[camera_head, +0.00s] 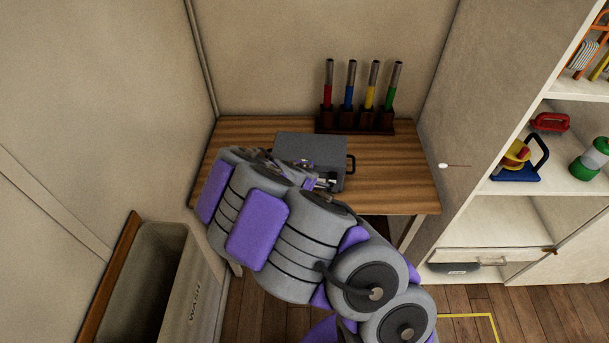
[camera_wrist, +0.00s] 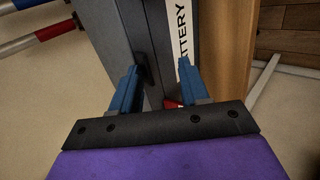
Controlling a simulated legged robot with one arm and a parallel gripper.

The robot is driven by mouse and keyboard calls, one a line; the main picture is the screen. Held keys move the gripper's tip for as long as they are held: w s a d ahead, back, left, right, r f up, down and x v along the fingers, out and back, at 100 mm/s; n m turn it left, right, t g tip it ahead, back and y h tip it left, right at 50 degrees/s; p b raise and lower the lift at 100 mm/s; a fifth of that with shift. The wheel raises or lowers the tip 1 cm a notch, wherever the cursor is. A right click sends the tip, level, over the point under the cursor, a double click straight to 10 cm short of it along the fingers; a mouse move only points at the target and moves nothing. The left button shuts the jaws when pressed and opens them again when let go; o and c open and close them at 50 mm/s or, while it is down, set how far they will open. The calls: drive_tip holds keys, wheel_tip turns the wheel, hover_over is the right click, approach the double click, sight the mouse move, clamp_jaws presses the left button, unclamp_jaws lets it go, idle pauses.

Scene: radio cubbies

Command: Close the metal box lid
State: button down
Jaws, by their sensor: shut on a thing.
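The grey metal box (camera_head: 312,150) stands on the wooden table, with a black handle (camera_head: 351,163) on its right side. My gripper (camera_head: 326,183) is at the box's near edge, partly hidden by my arm. In the wrist view the two blue fingers of my gripper (camera_wrist: 158,75) sit on either side of a grey edge of the metal box (camera_wrist: 112,40), shut on it. A white label reading "TTERY" (camera_wrist: 184,50) shows beside the right finger. My arm hides the front of the box, and I cannot tell how far the lid is open.
A rack (camera_head: 355,123) of several coloured tubes stands behind the box. The table (camera_head: 405,185) is clear to the right. A bin marked WASH (camera_head: 195,300) is at lower left. White shelves (camera_head: 535,180) with coloured objects stand at right. A wall is close on the left.

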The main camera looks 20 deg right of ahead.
drive_tip(key=shift+s+d+f, duration=0.1)
drive_tip(key=shift+s+f, duration=0.25)
drive_tip(key=shift+f, duration=0.5)
drive_tip(key=c, duration=1.1)
unclamp_jaws()
drive_tip(key=shift+o, duration=0.5)
drive_tip(key=shift+w, duration=0.1)
drive_tip(key=shift+c, duration=0.2)
drive_tip(key=shift+w+d, duration=0.1)
drive_tip(key=shift+c, duration=0.3)
drive_tip(key=shift+o, duration=1.2)
drive_tip(key=shift+w+d, duration=0.1)
drive_tip(key=shift+w, duration=0.15)
drive_tip(key=shift+r, duration=0.15)
drive_tip(key=shift+c, duration=0.3)
